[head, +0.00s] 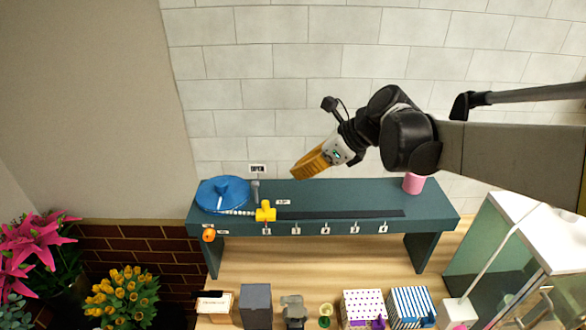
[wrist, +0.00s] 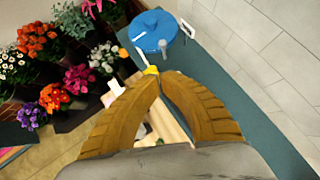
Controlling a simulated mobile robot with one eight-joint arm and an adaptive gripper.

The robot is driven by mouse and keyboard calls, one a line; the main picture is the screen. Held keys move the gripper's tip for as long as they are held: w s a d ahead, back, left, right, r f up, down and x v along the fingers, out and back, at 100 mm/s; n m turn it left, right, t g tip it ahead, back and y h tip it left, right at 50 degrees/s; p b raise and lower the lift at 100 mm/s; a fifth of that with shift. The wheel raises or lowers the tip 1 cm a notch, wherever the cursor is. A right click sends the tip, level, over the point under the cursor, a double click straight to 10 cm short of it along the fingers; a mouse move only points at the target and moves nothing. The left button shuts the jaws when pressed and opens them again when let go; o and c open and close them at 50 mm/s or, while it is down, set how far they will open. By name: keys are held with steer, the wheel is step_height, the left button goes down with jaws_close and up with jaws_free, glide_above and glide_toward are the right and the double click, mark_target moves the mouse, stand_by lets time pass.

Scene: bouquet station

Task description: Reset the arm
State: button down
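My arm reaches in from the right in the head view, above the blue-green bench (head: 350,192). My gripper (head: 303,168) has ribbed orange-brown fingers and points down and left, in the air above the bench. In the wrist view the tips of my gripper (wrist: 161,76) come together, with a gap between the fingers lower down. Nothing shows held between them. A yellow block (head: 265,211) sits on the bench at the left end of a dark strip. It also shows just past the fingertips in the wrist view (wrist: 151,70).
A blue disc (head: 222,194) lies on the bench's left end beside a grey post (head: 255,190). A pink cup (head: 413,183) stands on its right end. Several boxes, including a striped one (head: 411,306), stand in front. A glass case (head: 500,250) is at right, flowers (head: 122,297) at left.

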steer(key=s+d+f+n+t+h+b, duration=0.1)
steer(key=s+d+f+n+h+b, duration=0.1)
steer(key=s+d+f+n+b, duration=0.2)
steer(key=s+d+f+n+t+h+b, duration=0.1)
steer(key=s+d+f+n+h+b, duration=0.2)
steer(key=s+f+n+b, duration=0.7)
steer(key=s+d+f+n+t+h+b, duration=0.1)
steer(key=s+d+f+n+b, duration=0.6)
steer(key=f, duration=0.8)
steer(key=n+h+b, duration=0.1)
steer(key=n+b, duration=0.1)
steer(key=shift+s+d+n+h, duration=0.2)
steer(key=shift+s+n+h, duration=0.1)
